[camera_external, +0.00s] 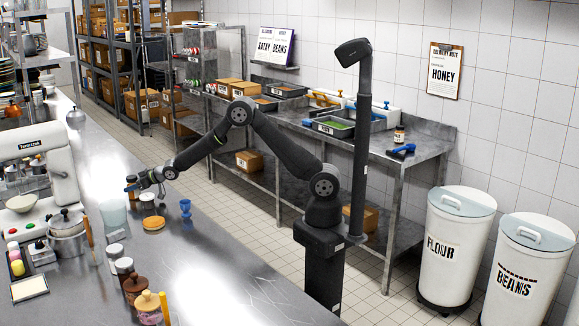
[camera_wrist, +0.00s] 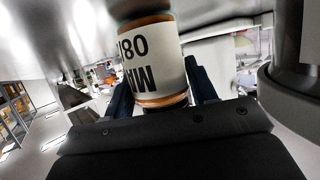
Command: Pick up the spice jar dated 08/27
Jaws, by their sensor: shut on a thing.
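My gripper (camera_external: 143,183) is at the end of the outstretched arm, over the far part of the steel counter. It is shut on a small spice jar (camera_external: 131,186) with an orange-brown band. In the wrist view the jar (camera_wrist: 152,58) stands between the two dark fingers (camera_wrist: 160,97). I cannot tell whether the jar's base touches the counter.
Close by on the counter are a clear container (camera_external: 113,217), an orange dish (camera_external: 153,223) and a blue egg cup (camera_external: 185,207). Several jars (camera_external: 124,267) stand nearer the camera. A mixer (camera_external: 45,165) and a pot (camera_external: 67,240) are at left. The counter's right front is clear.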

